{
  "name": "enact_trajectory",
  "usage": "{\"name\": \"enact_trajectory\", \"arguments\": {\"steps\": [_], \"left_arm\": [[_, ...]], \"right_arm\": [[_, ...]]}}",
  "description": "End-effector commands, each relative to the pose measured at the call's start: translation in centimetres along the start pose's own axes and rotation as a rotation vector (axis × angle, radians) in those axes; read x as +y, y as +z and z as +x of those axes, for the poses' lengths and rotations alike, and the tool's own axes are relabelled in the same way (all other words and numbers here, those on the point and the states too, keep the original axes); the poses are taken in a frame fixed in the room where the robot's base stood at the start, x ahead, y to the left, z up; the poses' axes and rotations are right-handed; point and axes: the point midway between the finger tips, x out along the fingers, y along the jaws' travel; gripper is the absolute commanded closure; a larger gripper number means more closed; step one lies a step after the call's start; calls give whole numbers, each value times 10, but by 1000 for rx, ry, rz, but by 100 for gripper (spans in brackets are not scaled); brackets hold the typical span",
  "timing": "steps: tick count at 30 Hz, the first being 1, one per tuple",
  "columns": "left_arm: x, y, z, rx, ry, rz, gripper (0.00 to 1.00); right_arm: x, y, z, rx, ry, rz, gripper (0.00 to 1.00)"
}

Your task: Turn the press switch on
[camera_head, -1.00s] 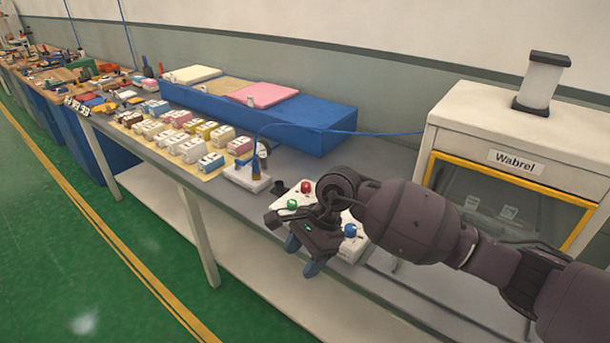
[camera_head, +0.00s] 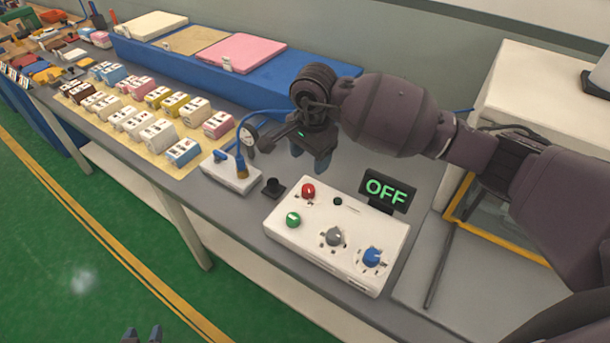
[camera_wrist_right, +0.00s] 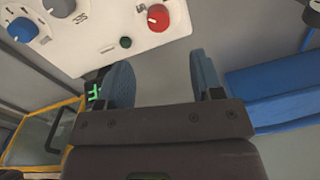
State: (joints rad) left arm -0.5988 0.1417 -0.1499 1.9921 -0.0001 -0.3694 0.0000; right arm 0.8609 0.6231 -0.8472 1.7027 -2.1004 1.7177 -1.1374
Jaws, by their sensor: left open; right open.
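The white control box (camera_head: 300,232) sits on the grey bench. It carries a red knob (camera_head: 308,191), a green knob (camera_head: 293,219), a grey knob (camera_head: 334,236), a blue knob (camera_head: 372,257) and a small dark green button (camera_head: 338,201). Its display (camera_head: 386,191) reads OFF in green. My right gripper (camera_head: 311,160) is open and empty above the bench, behind the box. In the right wrist view its fingers (camera_wrist_right: 163,78) are apart, with the red knob (camera_wrist_right: 158,18) beyond them. My left gripper (camera_head: 142,334) shows only its fingertips, open, at the bottom edge.
A small white device with a gauge (camera_head: 231,172) and a black knob (camera_head: 273,187) stand left of the box. Several coloured blocks lie on a yellow mat (camera_head: 75,104). A blue mattress-like block (camera_head: 190,72) runs along the back. A yellow-framed cabinet (camera_head: 535,95) stands right.

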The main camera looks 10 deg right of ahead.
Motion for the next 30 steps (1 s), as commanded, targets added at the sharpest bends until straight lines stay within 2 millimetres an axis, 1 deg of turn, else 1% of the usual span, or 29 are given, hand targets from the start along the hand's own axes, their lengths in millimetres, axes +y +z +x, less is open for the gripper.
{"name": "enact_trajectory", "arguments": {"steps": [5,8,12,18,24,30], "left_arm": [[-1,3,-4,-10,-2,0,57],[-1,4,-6,-15,-2,0,57],[-1,2,-6,-13,-2,0,57],[-1,-2,-4,-4,-1,1,57],[-1,-5,-3,0,0,2,57],[-1,-6,-2,3,0,2,57]], "right_arm": [[1,1,22,-3,3,2,39],[1,1,39,-4,4,2,39],[1,1,64,-5,4,3,39],[0,1,90,-4,2,3,39],[0,1,103,-2,1,2,39],[0,0,104,-2,1,2,39]]}}
